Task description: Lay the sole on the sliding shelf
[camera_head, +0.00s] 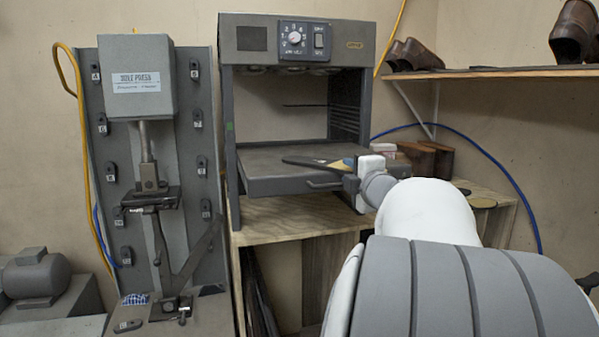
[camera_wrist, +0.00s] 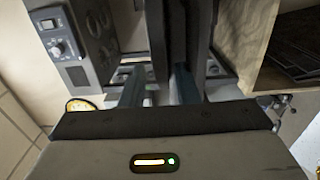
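The sole (camera_head: 312,161), dark with a tan patch near its right end, extends left from my gripper over the sliding shelf (camera_head: 275,184). I cannot tell whether the sole rests on the shelf or is a little above it. The shelf is a grey tray, pulled out at the front of the grey cabinet. My gripper (camera_head: 350,178) is at the shelf's front right corner, partly hidden by my wrist. In the wrist view, its two fingers (camera_wrist: 158,88) stand apart with dark material between and beyond them. I cannot tell whether they grip the sole.
The cabinet's dial panel (camera_head: 305,40) is above the opening. A sole press (camera_head: 140,80) stands to the left. Brown blocks (camera_head: 418,158) are behind my wrist on the wooden bench (camera_head: 290,220). A wall shelf (camera_head: 500,73) with shoes is at upper right.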

